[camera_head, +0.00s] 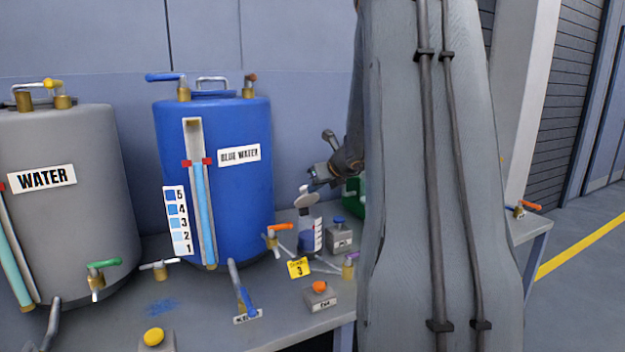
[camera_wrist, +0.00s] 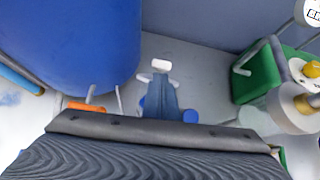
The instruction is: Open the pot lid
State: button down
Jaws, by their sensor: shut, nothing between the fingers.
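The small clear pot (camera_head: 309,238) stands on the bench right of the blue barrel, with bluish contents and a marked white strip on its side. Its round grey lid (camera_head: 306,200) shows as a disc tilted up above the pot's rim; how far it is open is hard to tell. My gripper (camera_head: 313,184) is shut and empty, close above the lid and slightly right of it. I cannot tell whether they touch. In the wrist view, my gripper's fingers (camera_wrist: 162,80) point away over the bench, and I cannot make out the lid.
The blue water barrel (camera_head: 230,185) is left of the pot; the grey water barrel (camera_head: 75,225) stands further left. An orange-handled tap (camera_head: 275,236) is close to the pot. A green container (camera_wrist: 268,72) lies right of my fingers. Small labelled blocks stand on the bench (camera_head: 205,318).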

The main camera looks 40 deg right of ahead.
jog(key=shift+w+a+f+p, duration=0.1)
jog(key=shift+w+p, duration=0.3)
jog(key=shift+p, duration=0.7)
jog(key=shift+w+r+p, duration=0.3)
jog(key=shift+w+p, duration=0.45)
jog(key=shift+p, duration=0.15)
jog(key=shift+w+d+r+p, duration=0.1)
jog(key=shift+w+d+p, duration=0.15)
jog(key=shift+w, duration=0.5)
jog(key=shift+w+d+r+p, duration=0.1)
jog(key=shift+w+d+p, duration=0.15)
jog(key=shift+w, duration=0.55)
jog(key=shift+w+d+r+p, duration=0.15)
jog(key=shift+w+p, duration=0.2)
jog(key=shift+w, duration=0.4)
jog(key=shift+w+d+r, duration=0.1)
jog(key=shift+r, duration=0.05)
jog(key=shift+r+p, duration=0.9)
jog(key=shift+r, duration=0.1)
